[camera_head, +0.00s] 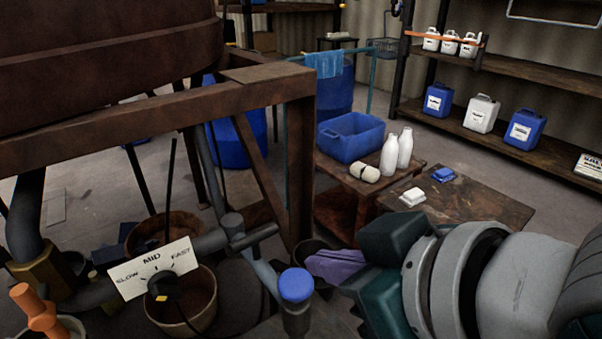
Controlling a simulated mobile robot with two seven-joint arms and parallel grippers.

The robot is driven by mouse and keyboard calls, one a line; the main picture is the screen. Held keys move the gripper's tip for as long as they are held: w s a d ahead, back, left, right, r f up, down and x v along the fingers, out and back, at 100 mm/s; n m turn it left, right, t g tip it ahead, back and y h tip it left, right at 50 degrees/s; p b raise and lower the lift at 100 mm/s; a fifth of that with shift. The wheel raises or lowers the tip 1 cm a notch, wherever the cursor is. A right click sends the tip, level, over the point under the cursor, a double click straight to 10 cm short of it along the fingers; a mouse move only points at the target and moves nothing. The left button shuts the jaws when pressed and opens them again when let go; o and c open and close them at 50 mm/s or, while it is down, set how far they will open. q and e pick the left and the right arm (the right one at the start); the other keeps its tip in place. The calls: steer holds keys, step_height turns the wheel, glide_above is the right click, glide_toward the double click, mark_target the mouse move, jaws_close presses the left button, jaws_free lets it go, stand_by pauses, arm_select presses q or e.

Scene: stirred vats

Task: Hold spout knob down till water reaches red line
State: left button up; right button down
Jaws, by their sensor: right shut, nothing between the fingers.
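A knob with a round blue cap (296,285) on a grey stem stands upright at the bottom centre; I take it for the spout knob. No water and no red line show in this view. My left gripper is out of view.
A rusty vat (105,55) rests on a brown frame (302,165). A dial plate (152,268) reads SLOW, MID, FAST. An orange handle (40,312) is lower left. Low tables hold a blue tub (350,138) and white bottles (389,158).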

mark_target(289, 273)
steer(key=b+x, duration=0.1)
steer(key=x, duration=0.4)
steer(key=shift+w+a+f, duration=0.1)
steer(key=shift+a+f, duration=0.05)
steer(key=shift+f, duration=0.05)
step_height(289, 273, down, 2)
steer(key=shift+f+b, duration=0.25)
steer(key=shift+b, duration=0.1)
steer(key=shift+w+f, duration=0.1)
steer(key=shift+f, duration=0.5)
